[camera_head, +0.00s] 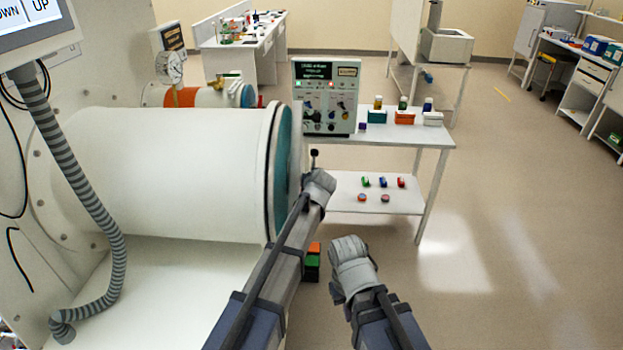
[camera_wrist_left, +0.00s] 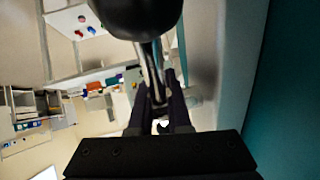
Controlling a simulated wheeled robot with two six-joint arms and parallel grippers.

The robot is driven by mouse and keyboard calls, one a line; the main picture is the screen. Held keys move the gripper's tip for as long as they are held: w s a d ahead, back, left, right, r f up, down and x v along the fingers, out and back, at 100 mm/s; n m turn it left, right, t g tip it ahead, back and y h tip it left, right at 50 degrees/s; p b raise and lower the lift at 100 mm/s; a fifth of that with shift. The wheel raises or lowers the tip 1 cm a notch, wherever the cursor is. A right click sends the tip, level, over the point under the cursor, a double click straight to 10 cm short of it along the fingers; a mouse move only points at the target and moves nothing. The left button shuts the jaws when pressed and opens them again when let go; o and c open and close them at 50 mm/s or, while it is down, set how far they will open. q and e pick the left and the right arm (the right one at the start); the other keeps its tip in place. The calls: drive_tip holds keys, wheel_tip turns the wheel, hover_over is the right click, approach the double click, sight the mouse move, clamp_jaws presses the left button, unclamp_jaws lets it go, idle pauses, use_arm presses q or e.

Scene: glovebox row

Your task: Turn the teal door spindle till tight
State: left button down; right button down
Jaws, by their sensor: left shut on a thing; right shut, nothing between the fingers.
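The teal door (camera_head: 284,160) closes the right end of a big white cylinder (camera_head: 170,172). It fills the right side of the left wrist view (camera_wrist_left: 290,100). The spindle's handle shows as a dark knob (camera_head: 314,154) just beyond my left gripper (camera_head: 315,180). In the left wrist view a black knob (camera_wrist_left: 138,12) on a metal rod (camera_wrist_left: 154,70) runs down between the fingers of my left gripper (camera_wrist_left: 160,88), which are shut on it. The spindle's hub is hidden behind my arm. My right gripper (camera_head: 350,250) is shut and empty, low and right of the door.
A white bench (camera_head: 425,137) behind carries a control box (camera_head: 325,95) and small coloured items, with more on its lower shelf (camera_head: 385,202). A stack of coloured blocks (camera_head: 312,262) shows beside my left arm. The floor (camera_head: 500,220) to the right is clear.

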use_arm(q)
drive_tip(key=c, duration=1.2)
unclamp_jaws()
drive_tip(key=shift+o, duration=0.2)
drive_tip(key=p+v, duration=0.4)
drive_tip(key=v, duration=0.3)
drive_tip(key=shift+s+r, duration=0.25)
drive_tip(key=shift+s, duration=0.05)
drive_tip(key=shift+d, duration=0.15)
